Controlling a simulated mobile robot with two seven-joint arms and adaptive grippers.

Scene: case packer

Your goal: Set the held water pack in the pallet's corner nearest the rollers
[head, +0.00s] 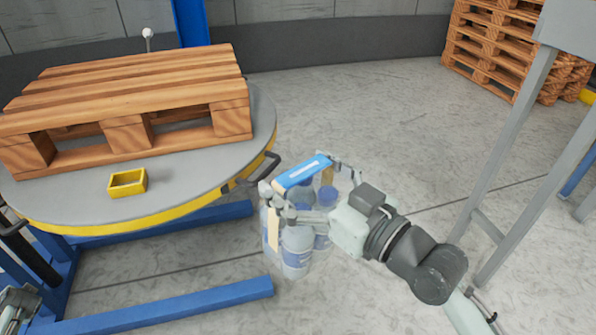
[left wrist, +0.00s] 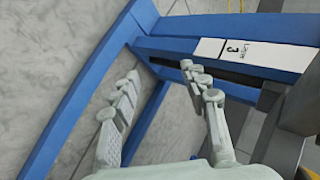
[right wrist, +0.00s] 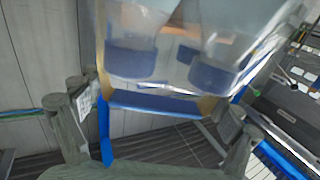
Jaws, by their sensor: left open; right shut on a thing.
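The pack fills the upper middle of the right wrist view (right wrist: 150,65), between the fingers (right wrist: 155,105). The wooden pallet (head: 130,95) lies bare on the round turntable (head: 215,180). My left gripper (left wrist: 160,72) is open and empty beside blue steel beams. No rollers can be clearly made out.
A small yellow box (head: 127,184) sits on the turntable in front of the pallet. A black handle (head: 260,170) juts from the turntable rim towards the pack. Blue base beams (head: 170,302) run below. A grey frame (head: 510,150) stands right; stacked pallets (head: 510,45) stand behind.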

